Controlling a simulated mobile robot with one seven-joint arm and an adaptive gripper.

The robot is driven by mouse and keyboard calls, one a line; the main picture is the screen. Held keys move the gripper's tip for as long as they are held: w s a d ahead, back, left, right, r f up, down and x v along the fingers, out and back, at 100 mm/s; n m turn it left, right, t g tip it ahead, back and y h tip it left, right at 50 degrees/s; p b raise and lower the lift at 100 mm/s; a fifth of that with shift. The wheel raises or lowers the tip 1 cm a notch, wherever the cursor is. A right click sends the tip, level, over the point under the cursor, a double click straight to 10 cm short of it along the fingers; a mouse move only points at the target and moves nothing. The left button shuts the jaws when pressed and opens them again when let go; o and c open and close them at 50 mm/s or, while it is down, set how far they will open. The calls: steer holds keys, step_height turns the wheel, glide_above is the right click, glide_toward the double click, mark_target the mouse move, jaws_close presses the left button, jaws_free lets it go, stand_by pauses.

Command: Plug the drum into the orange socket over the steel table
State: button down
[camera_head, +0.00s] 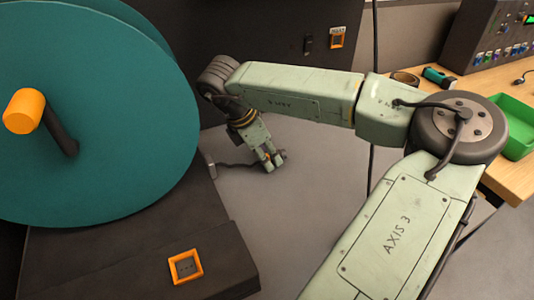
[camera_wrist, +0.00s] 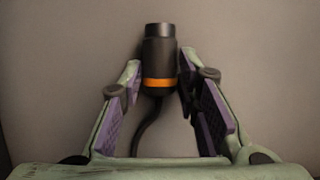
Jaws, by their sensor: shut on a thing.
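The drum (camera_head: 110,110) is a large teal cable reel with an orange crank handle (camera_head: 24,111), at the left in the head view. Its black cable (camera_head: 235,165) runs to my gripper (camera_head: 272,162). In the wrist view my gripper (camera_wrist: 160,78) is shut on the plug (camera_wrist: 160,50), a dark cylinder with an orange band. The plug's free end points away from my gripper, and the cable trails back between the fingers. An orange-framed socket (camera_head: 337,38) is on the dark upright panel at the back. I cannot make out a steel table for certain.
Another orange-framed outlet (camera_head: 186,267) is on the drum's dark base (camera_head: 120,262). A black switch (camera_head: 308,44) sits left of the back socket. A wooden bench (camera_head: 487,82) at right holds a green tray (camera_head: 517,130) and a control console (camera_head: 495,40). A dark vertical cable hangs behind my arm.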

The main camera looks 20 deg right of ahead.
mark_target(267, 154)
steer(key=shift+r+p, duration=0.6)
steer(key=shift+r, duration=1.9)
